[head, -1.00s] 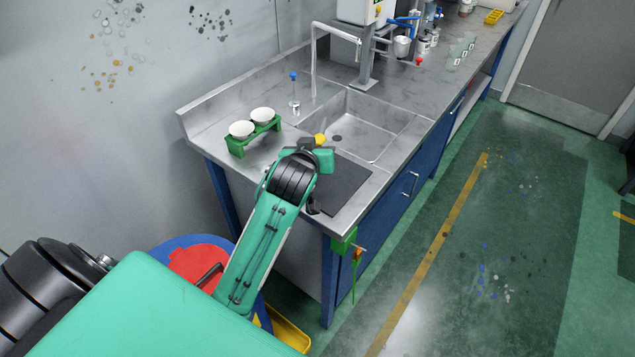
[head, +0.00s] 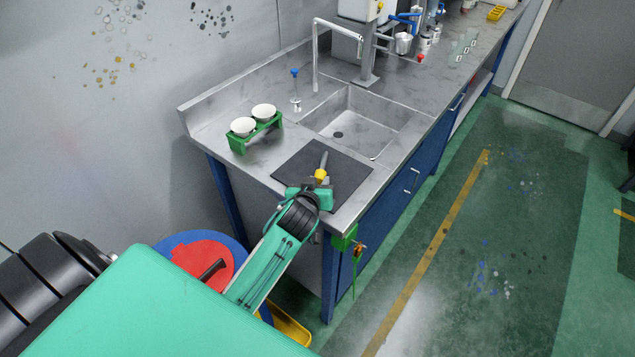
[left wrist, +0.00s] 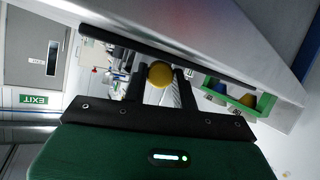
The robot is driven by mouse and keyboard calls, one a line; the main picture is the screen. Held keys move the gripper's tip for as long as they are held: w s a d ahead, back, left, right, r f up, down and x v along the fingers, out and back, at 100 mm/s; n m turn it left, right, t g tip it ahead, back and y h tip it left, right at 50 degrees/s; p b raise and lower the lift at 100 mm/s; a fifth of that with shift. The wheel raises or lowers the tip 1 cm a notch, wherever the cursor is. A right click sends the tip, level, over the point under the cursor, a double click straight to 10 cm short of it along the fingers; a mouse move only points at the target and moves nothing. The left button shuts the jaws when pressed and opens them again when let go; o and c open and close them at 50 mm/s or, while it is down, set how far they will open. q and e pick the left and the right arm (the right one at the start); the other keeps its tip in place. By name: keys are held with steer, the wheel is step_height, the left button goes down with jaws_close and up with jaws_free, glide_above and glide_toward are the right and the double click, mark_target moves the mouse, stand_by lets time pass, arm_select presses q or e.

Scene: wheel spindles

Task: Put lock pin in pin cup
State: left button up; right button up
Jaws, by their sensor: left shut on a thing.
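The lock pin has a yellow round head (head: 321,175) and a grey shaft (head: 324,159). My left gripper (head: 319,182) is shut on it, and the shaft points away from me over the dark mat. In the left wrist view the yellow head (left wrist: 160,74) sits between the two dark fingers (left wrist: 160,88). I cannot tell which is the pin cup. My right gripper is not in view.
The dark mat (head: 297,167) lies at the counter's near end, with the sink (head: 372,125) behind it. A blue-topped rod (head: 295,85) stands behind the stand, and a faucet (head: 315,55) rises nearby. A red and blue round bin (head: 195,254) stands on the floor below.

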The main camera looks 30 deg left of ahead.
arm_select(q)
steer(key=shift+f, duration=0.15)
steer(key=o, duration=1)
